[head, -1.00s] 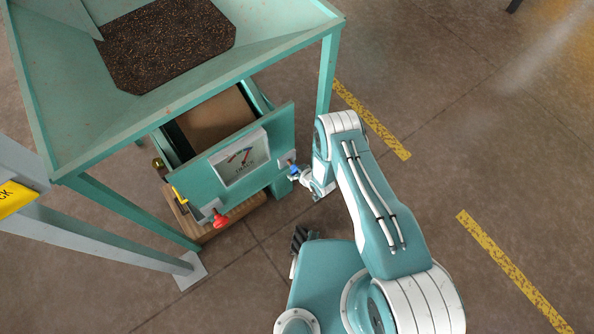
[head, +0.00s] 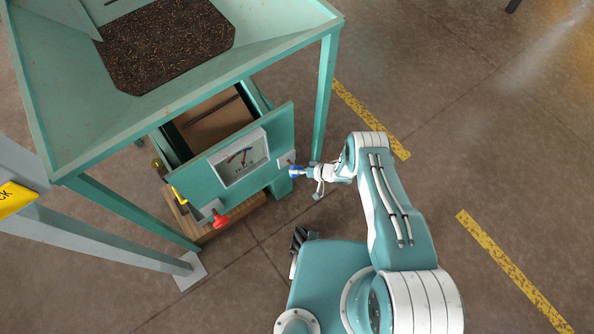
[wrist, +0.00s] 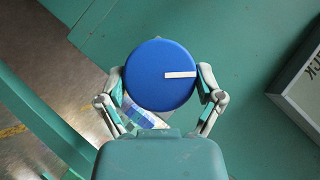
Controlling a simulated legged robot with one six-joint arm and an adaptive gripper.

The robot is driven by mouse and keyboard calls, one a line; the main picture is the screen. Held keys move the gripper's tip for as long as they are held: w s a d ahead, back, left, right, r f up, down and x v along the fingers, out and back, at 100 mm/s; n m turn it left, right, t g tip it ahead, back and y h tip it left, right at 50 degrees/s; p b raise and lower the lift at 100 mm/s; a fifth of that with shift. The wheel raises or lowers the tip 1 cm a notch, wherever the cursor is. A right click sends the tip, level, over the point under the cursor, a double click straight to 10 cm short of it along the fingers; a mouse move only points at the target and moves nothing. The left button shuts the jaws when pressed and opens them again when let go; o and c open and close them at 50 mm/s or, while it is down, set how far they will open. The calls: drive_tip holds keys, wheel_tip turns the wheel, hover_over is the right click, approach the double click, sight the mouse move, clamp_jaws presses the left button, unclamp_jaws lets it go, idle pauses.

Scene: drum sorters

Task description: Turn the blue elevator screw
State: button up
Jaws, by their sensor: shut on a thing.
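The blue elevator screw (wrist: 150,76) is a round knob with a white line pointing right in the wrist view. In the head view the blue screw (head: 296,171) sits at the right end of the teal front panel (head: 284,137). My gripper (wrist: 161,78) is shut on the screw, with one finger on each side of its rim. In the head view my gripper (head: 305,172) is small and its fingers are hard to make out.
A gauge (head: 239,160) is mounted on the panel. A teal hopper (head: 270,57) stands above on legs. Open floor with yellow stripes (head: 510,270) lies right.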

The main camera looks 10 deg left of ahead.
drive_tip(key=shift+w+d+f+m+g+y, duration=0.1)
drive_tip(key=shift+w+m+g+y, duration=0.1)
drive_tip(key=shift+m+g+y, duration=0.35)
drive_tip(key=shift+m+y, duration=0.25)
drive_tip(key=o, duration=0.9)
drive_tip(key=v, duration=1.2)
drive_tip(key=shift+f, duration=0.15)
